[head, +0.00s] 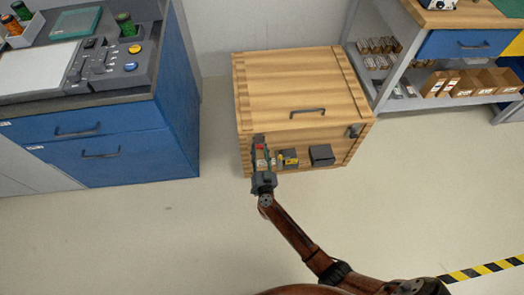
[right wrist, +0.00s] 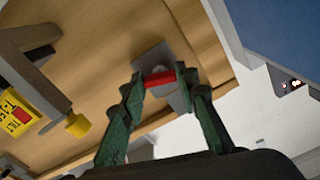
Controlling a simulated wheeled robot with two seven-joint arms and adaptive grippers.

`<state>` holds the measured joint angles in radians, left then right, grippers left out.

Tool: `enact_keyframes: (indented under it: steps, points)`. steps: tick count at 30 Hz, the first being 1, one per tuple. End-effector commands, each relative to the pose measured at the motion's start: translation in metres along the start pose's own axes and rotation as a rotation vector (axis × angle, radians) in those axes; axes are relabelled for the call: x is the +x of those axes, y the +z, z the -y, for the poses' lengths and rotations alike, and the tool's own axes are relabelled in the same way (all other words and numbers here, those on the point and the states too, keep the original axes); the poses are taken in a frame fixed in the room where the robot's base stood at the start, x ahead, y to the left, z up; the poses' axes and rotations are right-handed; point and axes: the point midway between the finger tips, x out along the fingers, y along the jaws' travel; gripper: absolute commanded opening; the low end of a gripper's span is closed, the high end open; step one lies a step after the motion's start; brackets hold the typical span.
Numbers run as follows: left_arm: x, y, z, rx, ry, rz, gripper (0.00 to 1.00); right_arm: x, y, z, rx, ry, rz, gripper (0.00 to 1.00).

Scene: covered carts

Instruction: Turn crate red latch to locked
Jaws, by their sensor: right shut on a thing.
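The wooden crate (head: 290,75) stands on the floor with its lid down. The red latch (right wrist: 160,78) is a small red bar on a grey plate on the crate's wooden face. It also shows as a red spot near the crate's front left in the head view (head: 259,146). My right gripper (head: 262,157) is at that spot, its fingers hiding part of the latch. In the right wrist view the green fingers (right wrist: 158,85) close on the two ends of the red bar. My left gripper is in neither view.
A yellow-labelled fitting (head: 289,157) and a dark box (head: 320,155) are on the crate's front, right of my gripper. A grey latch (head: 354,131) is at its right. A blue cabinet (head: 130,150) stands left, shelves (head: 440,100) right. The floor in front is clear.

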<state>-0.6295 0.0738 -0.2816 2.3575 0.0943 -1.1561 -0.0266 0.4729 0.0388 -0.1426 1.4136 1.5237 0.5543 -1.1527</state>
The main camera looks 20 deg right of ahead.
Motion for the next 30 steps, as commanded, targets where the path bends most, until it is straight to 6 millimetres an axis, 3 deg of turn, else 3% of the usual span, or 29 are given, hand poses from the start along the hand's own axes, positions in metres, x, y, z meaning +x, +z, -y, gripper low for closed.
enact_keyframes:
  steps: [3,12,30]
  points:
    - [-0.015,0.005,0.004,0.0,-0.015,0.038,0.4,0.0,-0.003,0.001,0.112,0.002,-0.001,0.04]
    - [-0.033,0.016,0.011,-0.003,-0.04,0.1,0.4,0.0,0.0,0.0,0.397,0.002,0.0,0.04]
    - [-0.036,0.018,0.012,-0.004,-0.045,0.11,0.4,-0.001,0.001,-0.001,0.925,0.003,-0.001,0.04]
